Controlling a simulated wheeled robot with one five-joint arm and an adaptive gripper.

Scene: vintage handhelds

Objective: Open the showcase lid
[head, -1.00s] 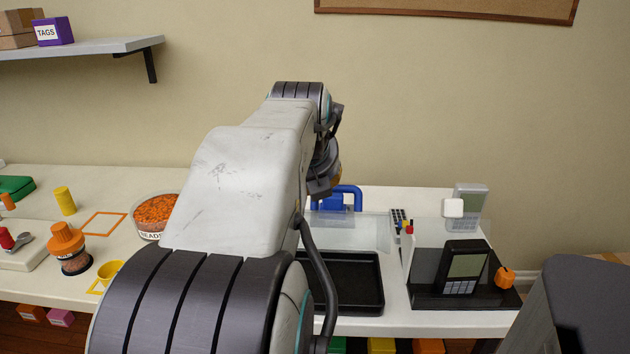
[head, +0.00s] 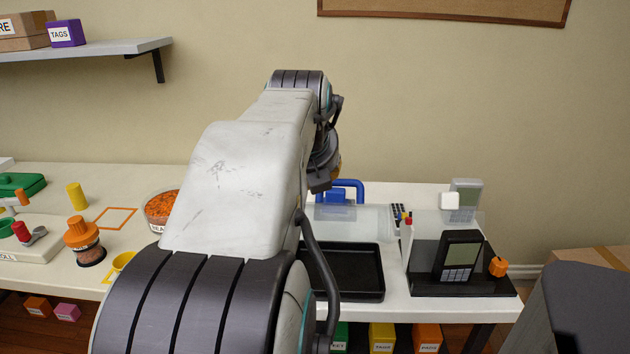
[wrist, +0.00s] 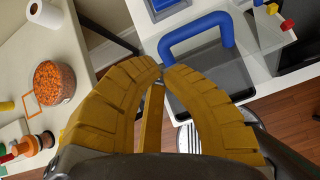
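A blue arched handle (head: 352,183) shows at the back of the table, just beyond my arm. It stands by a clear panel (head: 365,222), which looks like the showcase lid; how far it is raised I cannot tell. A black tray (head: 347,292) is in front of it. In the wrist view the blue handle (wrist: 195,36) is close beyond my gripper (wrist: 160,67), above and right of the fingertips. My yellow fingers meet at the tips with nothing seen between them. They appear apart from the handle. In the head view my arm mostly hides the gripper.
A black handheld (head: 460,257) stands on a dark base at right, by a clear upright sheet. A bead bowl (head: 158,222) and an orange-lidded jar (head: 82,240) stand at left. Below, coloured bins (head: 382,337) show under the table.

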